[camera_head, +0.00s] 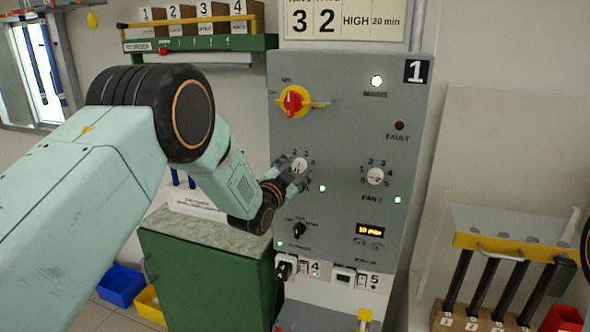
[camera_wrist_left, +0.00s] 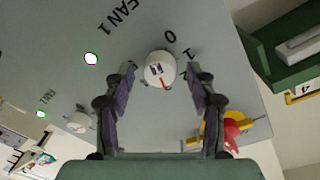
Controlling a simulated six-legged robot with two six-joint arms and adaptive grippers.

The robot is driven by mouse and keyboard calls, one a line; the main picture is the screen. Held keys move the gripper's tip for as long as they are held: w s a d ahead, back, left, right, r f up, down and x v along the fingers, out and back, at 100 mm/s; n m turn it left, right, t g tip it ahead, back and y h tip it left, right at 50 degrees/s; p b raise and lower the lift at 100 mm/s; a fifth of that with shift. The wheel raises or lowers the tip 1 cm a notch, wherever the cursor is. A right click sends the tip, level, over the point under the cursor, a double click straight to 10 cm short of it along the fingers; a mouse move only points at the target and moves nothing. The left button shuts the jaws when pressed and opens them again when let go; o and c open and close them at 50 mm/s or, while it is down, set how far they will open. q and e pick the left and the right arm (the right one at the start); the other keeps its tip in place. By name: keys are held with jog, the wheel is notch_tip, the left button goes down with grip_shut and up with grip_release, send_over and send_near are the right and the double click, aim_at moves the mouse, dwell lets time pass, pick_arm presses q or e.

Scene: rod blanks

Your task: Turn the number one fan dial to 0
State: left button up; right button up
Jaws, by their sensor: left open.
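The number one fan dial (camera_head: 300,165) is a white round knob on the grey panel numbered 1, ringed by printed digits. In the left wrist view the dial (camera_wrist_left: 160,69) sits between my left gripper's two fingers (camera_wrist_left: 163,88), near their tips. A red mark on the dial shows there, with printed 0, 1 and 2 around it and "FAN 1" above left. I cannot tell exactly which digit it points at. My left gripper (camera_head: 292,181) is open in front of the dial and partly covers its lower side in the head view. My right gripper is not in view.
The fan 2 dial (camera_head: 375,176) sits to the right. A red and yellow main switch (camera_head: 293,101) is above. A green light (camera_head: 323,188) glows beside the dial. A smaller black switch (camera_head: 299,229) and an orange display (camera_head: 370,231) are below. A green cabinet (camera_head: 205,270) stands left.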

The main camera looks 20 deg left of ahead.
pick_arm(q)
jog(key=shift+w+a+f, duration=0.25)
jog(key=shift+a, duration=0.1)
jog(key=shift+c, duration=0.7)
jog(key=shift+s+d+r, duration=0.25)
jog(key=shift+d, duration=0.2)
jog(key=c, duration=0.4)
jog(key=shift+a+f, duration=0.1)
jog(key=shift+a, duration=0.1)
jog(key=c, duration=0.6)
jog(key=shift+f, duration=0.15)
